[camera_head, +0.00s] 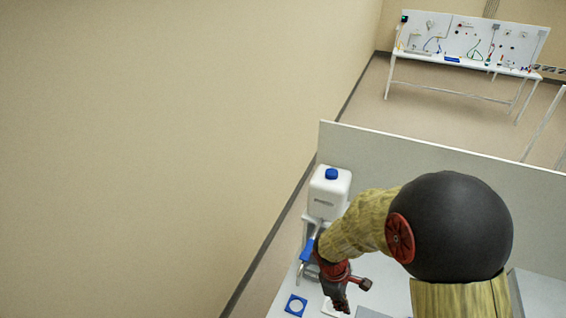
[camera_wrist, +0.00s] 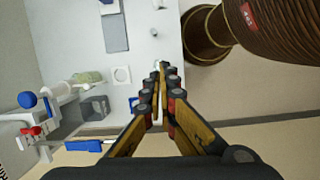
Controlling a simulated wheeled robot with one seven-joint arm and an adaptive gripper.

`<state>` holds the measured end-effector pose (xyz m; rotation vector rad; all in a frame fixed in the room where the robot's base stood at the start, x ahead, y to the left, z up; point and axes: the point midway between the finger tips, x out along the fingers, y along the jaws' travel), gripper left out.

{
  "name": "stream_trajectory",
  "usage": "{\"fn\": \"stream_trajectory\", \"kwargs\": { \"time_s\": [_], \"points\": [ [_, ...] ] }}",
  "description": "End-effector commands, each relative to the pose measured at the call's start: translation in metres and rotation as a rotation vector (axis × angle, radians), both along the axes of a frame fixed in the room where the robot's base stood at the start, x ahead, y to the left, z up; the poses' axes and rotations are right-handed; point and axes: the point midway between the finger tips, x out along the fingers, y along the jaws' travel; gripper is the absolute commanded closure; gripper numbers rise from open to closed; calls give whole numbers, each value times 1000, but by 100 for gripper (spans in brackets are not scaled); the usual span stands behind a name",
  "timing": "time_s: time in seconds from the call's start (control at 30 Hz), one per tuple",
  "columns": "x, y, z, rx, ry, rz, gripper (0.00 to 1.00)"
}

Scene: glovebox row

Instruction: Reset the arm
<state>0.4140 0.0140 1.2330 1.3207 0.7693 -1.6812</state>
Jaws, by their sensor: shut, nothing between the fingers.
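My arm reaches from the right over a white work surface (camera_head: 385,268) in the head view, bent at a large dark joint. My gripper (camera_head: 340,303) hangs at its end, above the surface near the bottom edge of the picture. In the wrist view my gripper (camera_wrist: 160,72) shows its two fingers brought together at the tips, with nothing held between them. The white surface also shows behind the fingers in the wrist view (camera_wrist: 150,40). Part of the surface is hidden behind my arm.
A white canister with a blue cap (camera_head: 330,190) stands close beside my forearm. A blue square with a round white centre (camera_head: 295,305) lies left of my gripper. A grey partition (camera_head: 440,155) runs behind. A far bench (camera_head: 455,62) stands at the back. Open floor lies between.

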Motion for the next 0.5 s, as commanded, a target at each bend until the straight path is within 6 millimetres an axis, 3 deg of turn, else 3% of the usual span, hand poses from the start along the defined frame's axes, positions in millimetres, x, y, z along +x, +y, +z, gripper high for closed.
{"fn": "stream_trajectory", "kwargs": {
  "time_s": [0.3, 0.5],
  "points": [
    [-36, -1, 21, 46, -147, -508, 100],
    [-61, 0, 25, 118, -242, -762, 100]
  ]
}}
